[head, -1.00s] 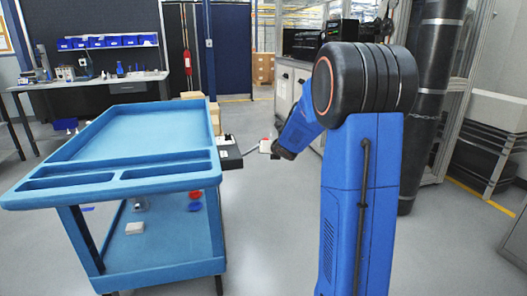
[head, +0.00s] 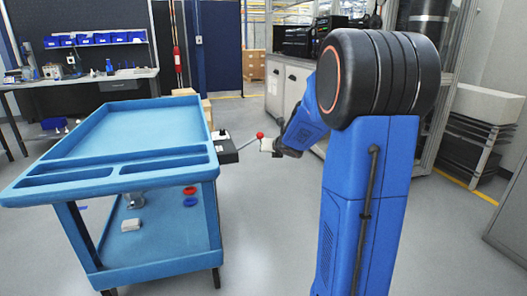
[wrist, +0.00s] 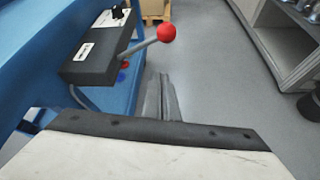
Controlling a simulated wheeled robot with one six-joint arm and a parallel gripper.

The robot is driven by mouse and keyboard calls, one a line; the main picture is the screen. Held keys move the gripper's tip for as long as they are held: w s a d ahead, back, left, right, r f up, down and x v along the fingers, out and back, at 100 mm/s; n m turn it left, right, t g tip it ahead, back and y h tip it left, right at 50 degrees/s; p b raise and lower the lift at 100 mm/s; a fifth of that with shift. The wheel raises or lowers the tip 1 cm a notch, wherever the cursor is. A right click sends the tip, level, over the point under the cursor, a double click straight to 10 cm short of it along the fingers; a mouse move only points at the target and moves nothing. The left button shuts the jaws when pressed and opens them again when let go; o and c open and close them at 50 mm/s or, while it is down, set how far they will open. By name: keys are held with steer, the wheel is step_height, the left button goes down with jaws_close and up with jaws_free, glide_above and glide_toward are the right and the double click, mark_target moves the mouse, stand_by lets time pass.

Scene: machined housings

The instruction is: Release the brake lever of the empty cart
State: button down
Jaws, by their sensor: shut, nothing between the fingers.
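The blue cart (head: 115,182) stands at the left with an empty top tray. A black brake box (head: 224,150) is fixed on its right side. The brake lever (head: 246,143) sticks out from the box, slanting up to a red ball knob (head: 260,135). In the wrist view the lever (wrist: 138,47) and red knob (wrist: 166,32) show clearly beyond my gripper. My gripper (head: 268,146) is shut and empty, close to the knob. In the wrist view its fingertips (wrist: 160,90) are below the knob and look apart from it.
The cart's lower shelf holds a white block (head: 131,225), a red ring (head: 190,190) and a blue ring (head: 190,201). A grey cabinet (head: 290,90) stands behind my arm. A workbench (head: 90,80) is at the back left. The floor right of the cart is open.

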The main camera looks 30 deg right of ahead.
steer(key=shift+v, duration=0.9)
steer(key=s+a+r+m+g+h, duration=0.1)
steer(key=s+a+r+m, duration=0.1)
steer(key=s+a+m, duration=0.4)
steer(key=s+a+r+m+g+h, duration=0.1)
steer(key=s+a+r+m+h, duration=0.15)
steer(key=s+m, duration=0.65)
steer(key=s+a+f+m+g+y, duration=0.2)
steer(key=s+a+f+m, duration=0.2)
steer(key=s+a+m, duration=0.4)
steer(key=s+a+f+m+g+y, duration=0.3)
steer(key=s+a+m, duration=0.5)
steer(key=s, duration=1.1)
steer(key=shift+a+f+m+y, duration=0.35)
steer(key=shift+a+f, duration=0.1)
steer(key=shift+a, duration=0.6)
